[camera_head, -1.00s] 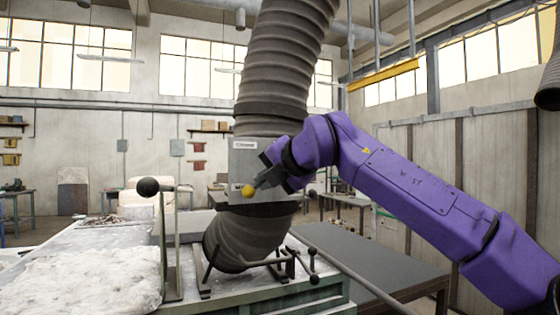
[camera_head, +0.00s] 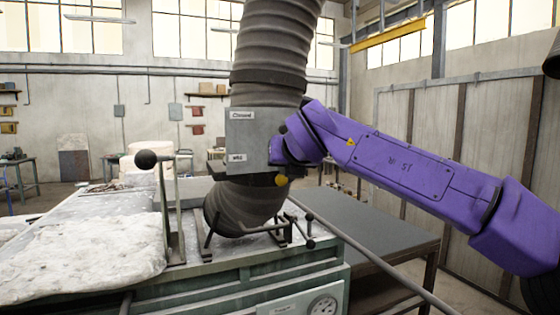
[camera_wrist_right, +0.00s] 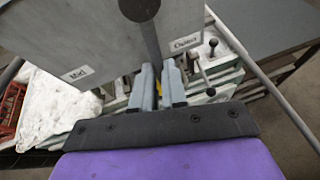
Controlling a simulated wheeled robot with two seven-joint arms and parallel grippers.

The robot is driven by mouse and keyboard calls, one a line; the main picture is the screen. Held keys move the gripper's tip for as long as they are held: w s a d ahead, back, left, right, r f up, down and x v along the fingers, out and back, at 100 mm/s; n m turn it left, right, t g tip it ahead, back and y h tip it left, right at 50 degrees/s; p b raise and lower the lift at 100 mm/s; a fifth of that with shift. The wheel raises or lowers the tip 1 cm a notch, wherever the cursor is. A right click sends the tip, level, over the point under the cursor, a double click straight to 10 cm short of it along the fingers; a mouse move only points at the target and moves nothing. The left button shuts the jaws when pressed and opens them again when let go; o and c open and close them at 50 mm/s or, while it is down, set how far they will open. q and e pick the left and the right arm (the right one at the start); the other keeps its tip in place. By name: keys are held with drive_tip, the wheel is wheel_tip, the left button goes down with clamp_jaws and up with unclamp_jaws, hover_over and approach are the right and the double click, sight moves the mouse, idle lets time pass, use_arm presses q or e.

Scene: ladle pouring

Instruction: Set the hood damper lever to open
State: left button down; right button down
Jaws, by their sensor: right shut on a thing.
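The hood damper box (camera_head: 246,136) is a grey panel on the big ribbed duct, with a "Closed" label at its upper left and a "Mid" label lower down. The damper lever's yellow knob (camera_head: 283,181) shows just below the box's lower right corner. My right gripper (camera_head: 281,170) is at the lever there, mostly hidden by its own purple arm. In the right wrist view, the lever's dark rod (camera_wrist_right: 152,38) runs down between the two fingers of my right gripper (camera_wrist_right: 157,75), which are shut on it; a little yellow shows between them. My left gripper is out of view.
Below the duct, a green-framed bench (camera_head: 232,282) carries a white crusted slab (camera_head: 85,252) and a black-knobbed upright lever (camera_head: 146,159). Smaller black-knobbed levers (camera_head: 309,228) stand at the duct's foot. A dark table (camera_head: 370,230) lies to the right.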

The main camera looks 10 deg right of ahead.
drive_tip(key=shift+d+f+n, duration=0.1)
drive_tip(key=shift+d+n, duration=0.2)
drive_tip(key=shift+w+h, duration=0.1)
drive_tip(key=shift+h, duration=0.2)
drive_tip(key=c, duration=1.2)
unclamp_jaws()
drive_tip(key=shift+d, duration=0.1)
drive_tip(key=shift+o, duration=0.2)
drive_tip(key=b+v, duration=0.3)
drive_tip(key=v, duration=0.7)
drive_tip(key=shift+s+b, duration=0.3)
drive_tip(key=shift+b, duration=0.1)
